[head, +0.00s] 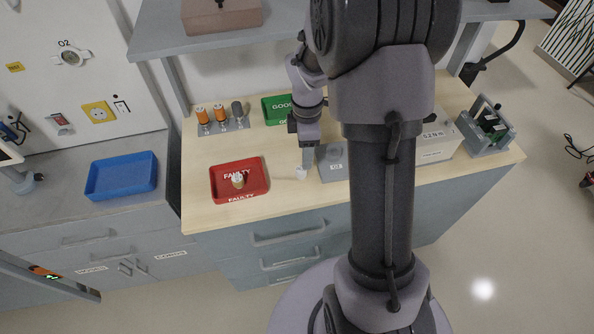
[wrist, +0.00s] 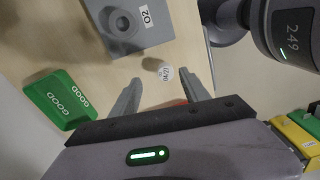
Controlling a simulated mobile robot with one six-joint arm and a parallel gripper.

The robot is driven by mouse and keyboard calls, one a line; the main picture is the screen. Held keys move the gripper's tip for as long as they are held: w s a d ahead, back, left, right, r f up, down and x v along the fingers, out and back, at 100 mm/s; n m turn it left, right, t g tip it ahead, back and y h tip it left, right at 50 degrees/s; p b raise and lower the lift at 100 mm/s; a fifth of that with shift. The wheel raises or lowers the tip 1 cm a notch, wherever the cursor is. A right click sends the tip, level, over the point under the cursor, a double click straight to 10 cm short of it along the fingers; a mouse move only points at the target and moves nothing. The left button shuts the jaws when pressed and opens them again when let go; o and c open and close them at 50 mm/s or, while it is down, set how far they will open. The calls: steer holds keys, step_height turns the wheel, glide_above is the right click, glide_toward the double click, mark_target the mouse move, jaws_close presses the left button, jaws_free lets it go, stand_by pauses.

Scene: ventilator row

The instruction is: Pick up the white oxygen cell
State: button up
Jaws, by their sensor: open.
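The white oxygen cell (head: 301,173) stands on the wooden worktop between the red tray and a grey block. My gripper (head: 308,160) points down just behind and above the cell in the head view. In the wrist view my gripper (wrist: 159,77) is open, with the cell between the two finger tips. The fingers do not appear to touch it, and nothing is held. I cannot tell the exact height gap.
A red FAULTY tray (head: 222,190) holds a small cell (head: 238,181). A green GOOD tray (head: 270,116) lies behind. The grey block (head: 333,172), marked O2 in the wrist view, is close on the right. A rack (head: 222,128) holds several cylinders. A blue tray (head: 122,176) is left.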

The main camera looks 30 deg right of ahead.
mark_target(301, 169)
step_height(301, 169, down, 2)
steer(key=shift+a+f, duration=0.1)
steer(key=shift+f, duration=0.1)
steer(key=f+b, duration=0.1)
steer(key=f, duration=0.1)
steer(key=a+f+b, duration=0.1)
steer(key=f+b, duration=0.1)
steer(key=f, duration=0.1)
steer(key=shift+s+a+f, duration=0.1)
steer(key=shift+s+a, duration=0.1)
steer(key=shift+d, duration=0.1)
jaws_close()
